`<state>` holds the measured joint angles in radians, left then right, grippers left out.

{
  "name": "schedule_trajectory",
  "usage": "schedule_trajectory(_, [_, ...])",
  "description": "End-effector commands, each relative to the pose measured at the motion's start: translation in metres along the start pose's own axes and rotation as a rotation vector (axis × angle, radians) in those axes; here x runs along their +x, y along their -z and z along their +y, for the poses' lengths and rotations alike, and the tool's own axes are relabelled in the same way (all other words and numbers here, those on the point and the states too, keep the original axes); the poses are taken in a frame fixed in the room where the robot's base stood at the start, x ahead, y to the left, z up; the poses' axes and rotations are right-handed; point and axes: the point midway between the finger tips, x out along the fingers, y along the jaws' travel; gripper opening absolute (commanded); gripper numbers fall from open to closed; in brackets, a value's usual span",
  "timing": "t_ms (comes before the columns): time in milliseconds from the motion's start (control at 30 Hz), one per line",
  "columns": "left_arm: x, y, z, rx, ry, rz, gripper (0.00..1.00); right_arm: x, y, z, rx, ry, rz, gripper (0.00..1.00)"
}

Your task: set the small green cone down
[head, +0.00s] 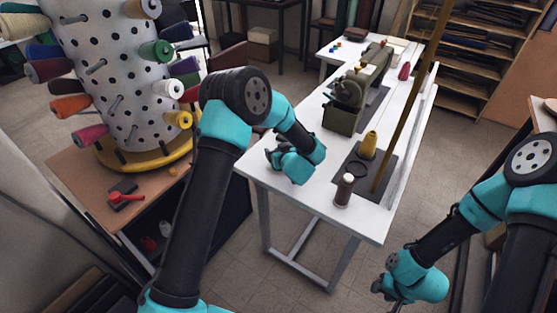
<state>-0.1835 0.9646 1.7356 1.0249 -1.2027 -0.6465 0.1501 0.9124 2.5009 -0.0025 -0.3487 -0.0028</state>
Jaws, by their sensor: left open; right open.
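A green cone of thread (157,51) sits on a peg of the white perforated drum (105,75) at the upper left. I cannot tell whether it is the small green cone of the task; no other clear green cone shows on the white table (300,185). My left gripper (272,155) is open over the near left part of the white table, with its fingers partly hidden by my wrist. I see nothing held in it. My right gripper (390,296) is open and low at the bottom right, away from the table, and looks empty.
A yellow cone (368,146) stands on a dark plate (385,168) by a tall wooden post (410,95). A green-grey machine (342,115) stands behind. A red tool (125,197) lies on the brown table.

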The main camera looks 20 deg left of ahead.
Motion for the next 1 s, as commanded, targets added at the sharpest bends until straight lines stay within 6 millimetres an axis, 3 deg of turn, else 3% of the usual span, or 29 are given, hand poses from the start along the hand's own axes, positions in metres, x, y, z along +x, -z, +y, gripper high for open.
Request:
schedule_trajectory(400, [-0.0006, 0.0000, 0.0002, 0.001, -0.001, 0.000, 0.77, 0.0000, 0.0000, 0.0000, 0.000, 0.000, 0.000, 0.43])
schedule_trajectory(1000, [-0.0007, 0.0001, 0.0002, 0.001, -0.001, 0.000, 0.21, 0.0000, 0.0000, 0.0000, 0.000, 0.000, 0.000, 0.43])
